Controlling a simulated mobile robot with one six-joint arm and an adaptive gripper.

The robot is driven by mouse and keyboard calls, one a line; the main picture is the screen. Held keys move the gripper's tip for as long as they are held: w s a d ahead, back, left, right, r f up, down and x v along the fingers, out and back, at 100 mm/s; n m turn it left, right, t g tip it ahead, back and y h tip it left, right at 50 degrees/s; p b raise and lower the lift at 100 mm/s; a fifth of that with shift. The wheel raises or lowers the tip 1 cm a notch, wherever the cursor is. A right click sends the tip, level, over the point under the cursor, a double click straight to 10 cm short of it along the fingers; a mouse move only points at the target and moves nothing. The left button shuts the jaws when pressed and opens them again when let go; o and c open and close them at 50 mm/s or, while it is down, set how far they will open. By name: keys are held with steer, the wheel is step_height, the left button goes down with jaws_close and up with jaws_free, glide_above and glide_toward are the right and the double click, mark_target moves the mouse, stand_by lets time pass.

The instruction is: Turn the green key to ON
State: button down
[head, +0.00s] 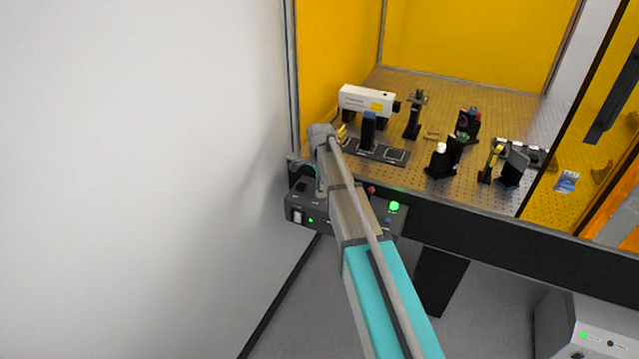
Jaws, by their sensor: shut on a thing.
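A black control box (311,212) is fixed below the front edge of the optical table, at the left corner. My arm reaches up from the bottom of the head view and bends down at the wrist over this box. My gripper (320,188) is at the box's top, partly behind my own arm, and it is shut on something. Its fingertips are hidden. The green key does not show clearly; it is hidden at the gripper, so its angle cannot be told. A green lit lamp (394,207) and a red button (371,190) are right of my arm.
The perforated optical table (465,205) holds a white laser housing (367,100) and several black optic mounts. Yellow panels (480,40) enclose it. A plain white wall (130,180) fills the left. A grey unit (585,325) stands on the floor at lower right.

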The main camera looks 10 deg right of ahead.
steer(key=shift+n, duration=0.9)
steer(key=c, duration=0.6)
jaws_free()
steer(key=shift+f, duration=0.1)
steer(key=shift+r+p, duration=3.55)
steer(key=s+n, duration=0.4)
steer(key=s, duration=0.5)
steer(key=s+n, duration=0.5)
steer(key=s, duration=0.5)
steer(key=s+n, duration=0.4)
steer(key=s, duration=0.6)
steer(key=shift+a+n, duration=0.1)
steer(key=shift+n, duration=0.3)
